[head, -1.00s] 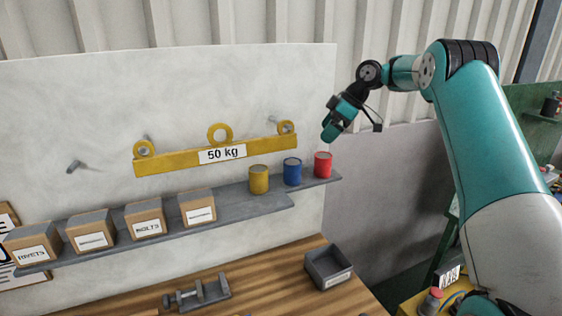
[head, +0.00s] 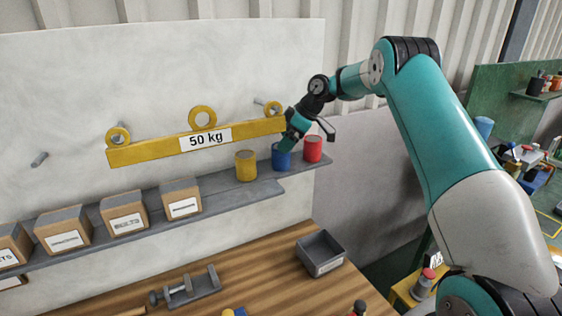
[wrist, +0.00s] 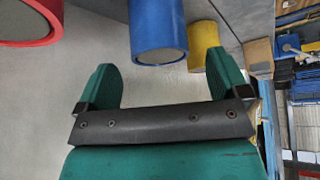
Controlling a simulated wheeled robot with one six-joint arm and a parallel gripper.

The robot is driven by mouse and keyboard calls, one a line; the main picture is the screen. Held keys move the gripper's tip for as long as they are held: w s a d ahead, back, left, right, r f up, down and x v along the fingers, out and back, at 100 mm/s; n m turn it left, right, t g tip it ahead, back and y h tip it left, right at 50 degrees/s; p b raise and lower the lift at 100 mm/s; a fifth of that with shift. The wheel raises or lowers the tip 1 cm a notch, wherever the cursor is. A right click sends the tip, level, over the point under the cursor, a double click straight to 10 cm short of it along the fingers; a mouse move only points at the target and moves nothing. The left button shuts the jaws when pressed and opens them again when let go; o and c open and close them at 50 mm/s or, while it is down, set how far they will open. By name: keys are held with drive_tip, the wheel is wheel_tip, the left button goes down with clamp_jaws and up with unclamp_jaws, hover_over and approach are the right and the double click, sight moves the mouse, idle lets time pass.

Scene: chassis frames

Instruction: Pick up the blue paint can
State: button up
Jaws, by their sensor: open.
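The blue paint can (head: 281,161) stands upright on the grey shelf, between the yellow can (head: 246,166) and the red can (head: 312,149). My gripper (head: 286,147) overlaps its upper part in the head view. In the wrist view the blue can (wrist: 157,28) lies across the gap between the two teal fingers of my open gripper (wrist: 162,65), mostly beyond their tips. I cannot tell whether a finger touches it. Nothing is held.
The red can (wrist: 28,18) and yellow can (wrist: 204,45) stand close on either side. A yellow 50 kg lifting beam (head: 160,149) hangs on the wall just above the shelf (head: 215,197). Cardboard boxes (head: 124,212) line the shelf's left part. A grey bin (head: 320,254) sits on the bench below.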

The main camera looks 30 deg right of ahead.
sight(281, 157)
drive_tip(key=b+x, duration=0.2)
drive_tip(key=x, duration=0.3)
drive_tip(key=shift+f, duration=0.1)
drive_tip(key=c, duration=1.1)
